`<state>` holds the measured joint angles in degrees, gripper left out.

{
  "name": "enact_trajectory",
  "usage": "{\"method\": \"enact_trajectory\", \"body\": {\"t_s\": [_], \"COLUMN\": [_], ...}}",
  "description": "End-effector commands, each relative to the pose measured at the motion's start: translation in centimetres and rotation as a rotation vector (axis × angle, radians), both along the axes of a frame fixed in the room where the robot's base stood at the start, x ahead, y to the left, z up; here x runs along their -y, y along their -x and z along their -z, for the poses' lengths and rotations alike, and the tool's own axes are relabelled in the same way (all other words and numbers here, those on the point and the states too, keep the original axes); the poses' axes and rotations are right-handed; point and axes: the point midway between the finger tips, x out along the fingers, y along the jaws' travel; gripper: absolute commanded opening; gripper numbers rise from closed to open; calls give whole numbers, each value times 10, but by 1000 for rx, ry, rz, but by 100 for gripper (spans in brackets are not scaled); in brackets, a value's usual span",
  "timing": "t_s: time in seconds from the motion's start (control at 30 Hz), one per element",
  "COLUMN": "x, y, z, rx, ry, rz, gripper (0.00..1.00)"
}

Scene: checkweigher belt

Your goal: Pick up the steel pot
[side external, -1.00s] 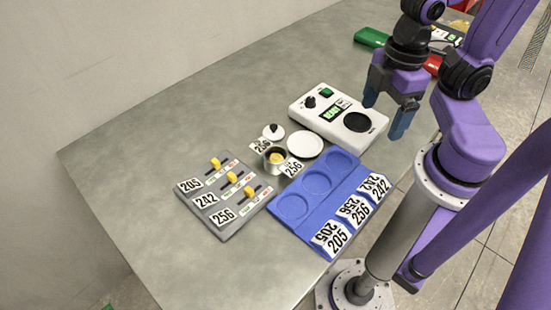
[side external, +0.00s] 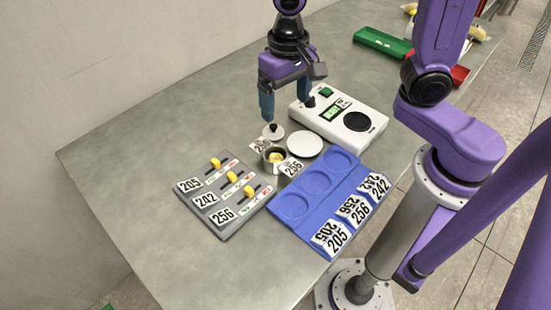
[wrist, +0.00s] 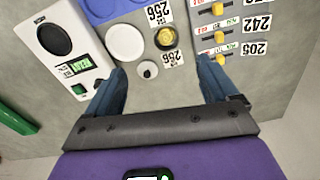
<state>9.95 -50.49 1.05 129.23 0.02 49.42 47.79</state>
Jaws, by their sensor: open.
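The steel pot (side external: 274,158) stands on the grey table, small and round, with something yellow inside and cards reading 256 beside it. In the wrist view the pot (wrist: 166,38) is ahead of the fingers, near the top middle. A white lid with a black knob (side external: 273,131) lies just behind the pot; it also shows in the wrist view (wrist: 148,69). My gripper (side external: 286,108) is open and empty, pointing down above the table behind the lid and pot. In the wrist view its two blue fingers (wrist: 162,88) are wide apart, with the lid between and beyond them.
A white plate (side external: 305,144) is right of the pot. A white scale (side external: 340,118) stands behind it. A blue tray with round recesses (side external: 333,213) and a grey slider panel (side external: 232,216) are in front. A green bin (side external: 383,43) is at the back. The table's left is clear.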

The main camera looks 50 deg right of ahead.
Motion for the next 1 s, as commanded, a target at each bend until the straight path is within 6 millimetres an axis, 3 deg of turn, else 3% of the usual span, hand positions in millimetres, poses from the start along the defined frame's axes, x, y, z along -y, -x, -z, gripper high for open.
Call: {"method": "enact_trajectory", "body": {"t_s": [0.2,0.43,1.0], "x": [-11,-13,-11], "y": [-23,-29,-28], "z": [5,15,106], "rx": [-4,-7,-8], "ry": [3,5,7], "rz": [210,269,267], "gripper": [87,87,87]}}
